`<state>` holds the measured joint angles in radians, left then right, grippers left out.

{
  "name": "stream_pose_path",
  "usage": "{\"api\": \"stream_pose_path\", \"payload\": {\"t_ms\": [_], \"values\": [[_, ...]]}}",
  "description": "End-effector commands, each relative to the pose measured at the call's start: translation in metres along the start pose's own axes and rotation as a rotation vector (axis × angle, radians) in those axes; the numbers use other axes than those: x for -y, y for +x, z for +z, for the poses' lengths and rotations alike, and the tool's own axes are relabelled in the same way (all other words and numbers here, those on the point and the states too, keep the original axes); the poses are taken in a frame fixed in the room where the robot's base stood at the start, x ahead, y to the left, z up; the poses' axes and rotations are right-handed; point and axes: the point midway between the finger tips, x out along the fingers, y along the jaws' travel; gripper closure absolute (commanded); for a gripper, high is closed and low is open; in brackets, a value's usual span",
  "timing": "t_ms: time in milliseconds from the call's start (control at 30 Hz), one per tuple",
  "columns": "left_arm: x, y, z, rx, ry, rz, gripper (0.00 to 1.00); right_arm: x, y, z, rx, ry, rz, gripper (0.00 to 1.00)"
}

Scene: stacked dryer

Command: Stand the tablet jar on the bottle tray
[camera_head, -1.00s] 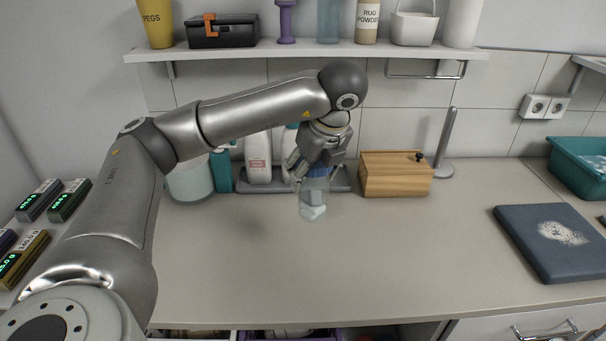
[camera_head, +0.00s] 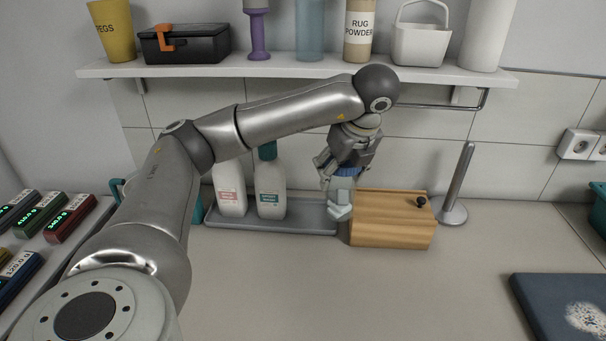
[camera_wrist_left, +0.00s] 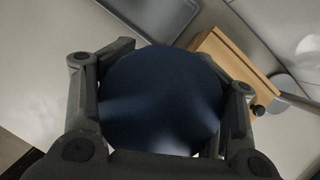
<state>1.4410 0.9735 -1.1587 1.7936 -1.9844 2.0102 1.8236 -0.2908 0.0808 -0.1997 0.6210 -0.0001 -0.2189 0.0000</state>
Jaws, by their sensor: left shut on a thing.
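The tablet jar (camera_head: 341,197) is clear, with pale tablets inside and a blue lid. My left gripper (camera_head: 342,168) is shut on it by the lid and holds it near upright. In the left wrist view the dark blue lid (camera_wrist_left: 160,100) fills the space between the fingers and hides the jar body. The grey bottle tray (camera_head: 270,226) lies on the counter against the back wall with two white bottles on its left and middle. The jar appears in front of or above the tray's right end; its exact height is unclear. My right gripper is out of view.
A wooden box (camera_head: 390,225) with a dark knob stands close to the right of the tray, overlapping the jar in view. A metal upright holder (camera_head: 456,190) is beyond it. A shelf (camera_head: 300,68) with containers hangs above.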

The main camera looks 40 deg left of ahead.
Motion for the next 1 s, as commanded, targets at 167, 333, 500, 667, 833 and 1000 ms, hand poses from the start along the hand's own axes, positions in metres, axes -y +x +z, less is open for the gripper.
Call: {"api": "stream_pose_path", "payload": {"t_ms": [167,333,500,667,833,1000], "values": [[-0.001,0.035,0.026,-0.004,-0.004,0.003,0.95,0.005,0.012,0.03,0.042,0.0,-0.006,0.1],[-0.002,0.062,0.056,-0.001,-0.002,0.008,0.95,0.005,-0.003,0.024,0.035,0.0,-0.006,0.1],[-0.002,0.097,0.066,0.0,-0.001,0.004,0.95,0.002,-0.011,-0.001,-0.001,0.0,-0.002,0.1],[-0.001,0.114,0.069,0.0,0.001,0.001,0.95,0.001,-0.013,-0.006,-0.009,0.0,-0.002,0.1],[-0.002,0.131,0.073,0.0,0.001,0.004,0.95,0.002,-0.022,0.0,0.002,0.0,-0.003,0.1],[-0.002,0.151,0.063,0.0,0.001,0.002,0.95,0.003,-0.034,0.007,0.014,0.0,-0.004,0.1]]}}
